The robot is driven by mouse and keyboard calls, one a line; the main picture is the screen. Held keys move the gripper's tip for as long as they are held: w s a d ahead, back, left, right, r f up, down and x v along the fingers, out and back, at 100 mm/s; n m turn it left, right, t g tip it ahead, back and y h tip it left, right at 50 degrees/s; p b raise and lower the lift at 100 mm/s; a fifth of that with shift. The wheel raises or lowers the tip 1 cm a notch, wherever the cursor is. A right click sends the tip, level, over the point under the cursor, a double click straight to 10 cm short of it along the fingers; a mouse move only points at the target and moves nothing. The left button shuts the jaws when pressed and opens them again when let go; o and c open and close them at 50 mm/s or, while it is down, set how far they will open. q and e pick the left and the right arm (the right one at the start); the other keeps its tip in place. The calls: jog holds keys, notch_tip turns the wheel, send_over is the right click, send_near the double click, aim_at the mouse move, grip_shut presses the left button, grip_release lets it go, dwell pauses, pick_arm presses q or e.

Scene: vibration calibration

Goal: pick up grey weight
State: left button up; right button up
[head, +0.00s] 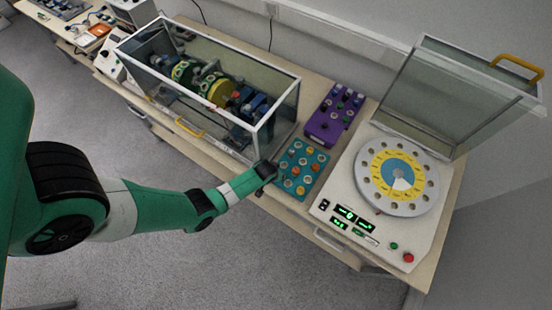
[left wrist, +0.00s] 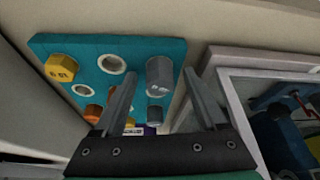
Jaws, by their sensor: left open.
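The teal weight tray (head: 318,160) sits near the front edge of the bench and holds several weights. In the left wrist view a grey cylindrical weight (left wrist: 159,78) stands in the teal tray (left wrist: 88,50), with a small mark on its side. My left gripper (head: 264,171) is at the tray's left edge, its fingers pointing to the tray. In the left wrist view the open jaws of my left gripper (left wrist: 160,72) have the grey weight between the fingertips; I cannot tell whether they touch it. A smaller dark grey weight (left wrist: 155,114) is lower in the picture. My right gripper is not in view.
A yellow hex weight (left wrist: 63,69) and empty sockets share the tray. A purple weight tray (head: 323,128) stands behind it. A glass-walled machine case (head: 225,149) is close on the left. A white balancing device (head: 345,205) with a raised lid is on the right.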

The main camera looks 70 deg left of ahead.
pick_arm(q)
grip_shut()
jog(key=shift+r, duration=0.1)
dwell(0.3)
notch_tip(320, 180, up, 3)
jog(key=shift+r+p, duration=0.15)
jog(key=shift+p, duration=1)
jog(key=s+d+r+p, duration=0.8)
jog(key=s+r+p, duration=0.1)
jog(key=s+p, duration=0.2)
jog(key=shift+s+r, duration=0.3)
